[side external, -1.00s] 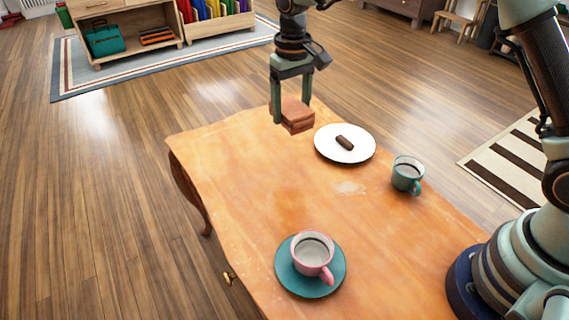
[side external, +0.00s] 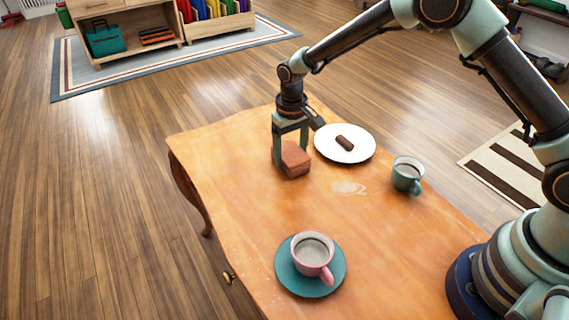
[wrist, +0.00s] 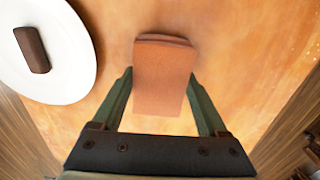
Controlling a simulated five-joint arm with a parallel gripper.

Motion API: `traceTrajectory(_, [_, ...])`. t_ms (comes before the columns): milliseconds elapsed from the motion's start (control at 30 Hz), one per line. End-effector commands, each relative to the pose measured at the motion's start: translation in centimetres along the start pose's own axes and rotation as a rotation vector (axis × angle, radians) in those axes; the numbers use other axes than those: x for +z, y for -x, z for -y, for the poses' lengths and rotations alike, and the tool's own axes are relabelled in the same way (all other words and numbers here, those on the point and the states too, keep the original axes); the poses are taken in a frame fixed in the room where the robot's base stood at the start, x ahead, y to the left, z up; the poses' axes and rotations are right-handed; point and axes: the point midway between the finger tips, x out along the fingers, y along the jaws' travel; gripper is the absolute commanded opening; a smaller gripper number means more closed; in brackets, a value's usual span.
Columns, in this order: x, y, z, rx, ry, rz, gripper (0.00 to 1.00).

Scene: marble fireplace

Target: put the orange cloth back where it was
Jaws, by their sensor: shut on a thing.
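The orange cloth (side external: 294,160) is a folded, brownish-orange block. My gripper (side external: 291,150) is shut on it, with one finger on each side. The cloth is low over the far left part of the wooden table, left of the white plate; I cannot tell whether it touches the tabletop. In the wrist view the cloth (wrist: 163,75) sits between the two green fingers (wrist: 161,88), its layered far edge showing. Its underside is hidden.
The white plate (side external: 328,150) holds a dark brown bar (side external: 345,143). A teal mug (side external: 405,178) stands right of it, past a pale smear (side external: 348,188). A pink mug (side external: 312,250) stands on a teal saucer (side external: 284,278) nearer the front. The table's middle (side external: 260,205) is clear.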

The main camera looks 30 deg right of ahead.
Motion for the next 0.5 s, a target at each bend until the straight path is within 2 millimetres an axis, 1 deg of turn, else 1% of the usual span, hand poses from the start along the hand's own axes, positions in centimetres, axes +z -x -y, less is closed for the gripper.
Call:
traceTrajectory(267, [-0.03, -0.24, 0.01, 0.000, 0.000, -0.001, 0.32])
traceTrajectory(300, [-0.04, -0.19, 0.01, 0.000, 0.000, -0.001, 0.92])
traceTrajectory(333, [-0.04, -0.18, 0.01, 0.000, 0.000, -0.001, 1.00])
traceTrajectory(500, [-0.03, -0.18, 0.01, 0.000, 0.000, -0.001, 1.00])
